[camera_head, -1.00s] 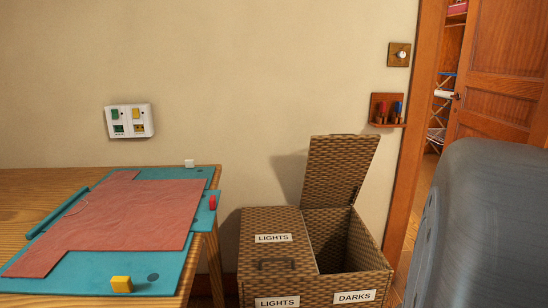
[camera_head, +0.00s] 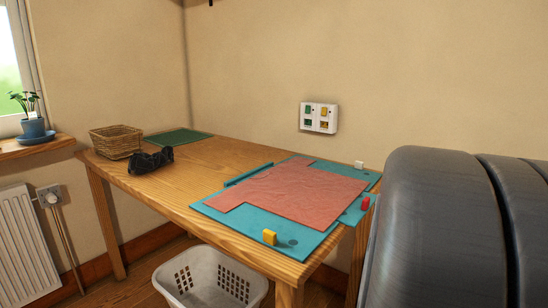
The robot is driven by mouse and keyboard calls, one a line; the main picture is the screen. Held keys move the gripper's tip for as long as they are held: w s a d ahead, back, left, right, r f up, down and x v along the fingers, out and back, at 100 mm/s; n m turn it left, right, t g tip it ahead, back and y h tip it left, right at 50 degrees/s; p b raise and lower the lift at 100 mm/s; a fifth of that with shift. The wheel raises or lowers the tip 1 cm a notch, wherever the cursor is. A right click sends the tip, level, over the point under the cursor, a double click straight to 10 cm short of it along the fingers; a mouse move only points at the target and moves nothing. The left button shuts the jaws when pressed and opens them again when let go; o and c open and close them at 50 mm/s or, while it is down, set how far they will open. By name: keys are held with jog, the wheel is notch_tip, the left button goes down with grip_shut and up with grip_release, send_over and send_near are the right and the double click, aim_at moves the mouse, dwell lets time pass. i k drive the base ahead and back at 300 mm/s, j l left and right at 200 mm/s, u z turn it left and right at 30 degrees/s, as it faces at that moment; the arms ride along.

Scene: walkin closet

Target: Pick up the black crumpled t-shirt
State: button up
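The black crumpled t-shirt (camera_head: 151,161) lies in a small heap on the left part of the wooden table (camera_head: 185,188), just in front of a wicker basket (camera_head: 115,143). Nothing covers it in this view. My gripper is not in view; only a large dark grey rounded part of my own body fills the right side of the picture.
A teal folding board (camera_head: 318,246) with a red cloth (camera_head: 300,190) covers the table's right part. A green mat (camera_head: 178,143) lies at the back. A white laundry basket (camera_head: 205,279) stands below the front edge. A radiator (camera_head: 22,250) is at left.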

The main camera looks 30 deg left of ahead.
aim_at(140, 163)
jog(key=u, duration=1.9)
